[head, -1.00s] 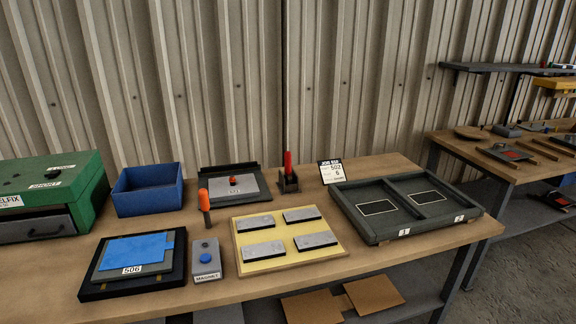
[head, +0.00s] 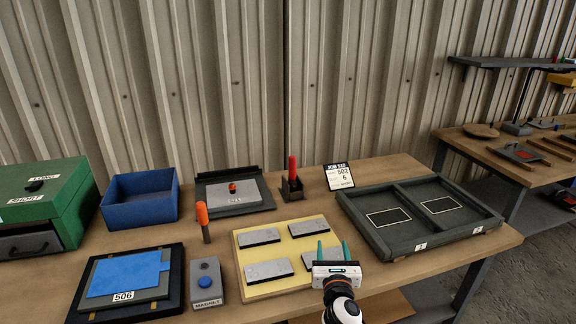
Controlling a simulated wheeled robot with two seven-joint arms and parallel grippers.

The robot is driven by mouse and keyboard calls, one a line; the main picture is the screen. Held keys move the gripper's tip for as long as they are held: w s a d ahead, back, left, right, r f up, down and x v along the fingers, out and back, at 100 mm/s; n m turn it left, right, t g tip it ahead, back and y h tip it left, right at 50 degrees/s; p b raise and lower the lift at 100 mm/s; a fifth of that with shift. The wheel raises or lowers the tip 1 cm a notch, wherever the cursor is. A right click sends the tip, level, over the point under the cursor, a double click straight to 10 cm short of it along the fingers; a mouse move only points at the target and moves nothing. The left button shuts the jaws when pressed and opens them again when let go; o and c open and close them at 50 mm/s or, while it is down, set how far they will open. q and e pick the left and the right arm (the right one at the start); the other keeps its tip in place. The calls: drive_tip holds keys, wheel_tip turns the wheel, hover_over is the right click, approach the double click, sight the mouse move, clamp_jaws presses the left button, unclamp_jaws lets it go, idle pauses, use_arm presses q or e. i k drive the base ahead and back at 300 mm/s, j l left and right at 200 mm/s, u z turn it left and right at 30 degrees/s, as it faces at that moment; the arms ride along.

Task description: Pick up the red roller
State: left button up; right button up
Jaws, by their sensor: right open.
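The red roller (head: 292,168) appears to be the red upright piece standing in a small dark holder (head: 292,188) at the back middle of the bench. Its lower end is hidden inside the holder. My right gripper (head: 333,250) is in the lower middle of the head view, with two green fingertips apart and nothing between them. It is in front of the holder, over the right edge of the yellow board, well apart from the roller. My left gripper is not in view.
The yellow board (head: 241,249) carries several grey plates. A black two-bay tray (head: 395,245) lies to the right, with a job card (head: 339,177) behind it. An orange-handled tool (head: 203,214) stands left of the board. A blue bin (head: 140,208) and green cabinet (head: 75,205) stand further left.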

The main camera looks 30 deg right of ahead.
sight(293, 161)
drive_tip(key=i+l, duration=0.15)
drive_tip(key=i, duration=0.2)
drive_tip(key=i+l, duration=0.2)
drive_tip(key=i, duration=0.15)
drive_tip(key=i+l, duration=0.15)
drive_tip(key=i, duration=0.2)
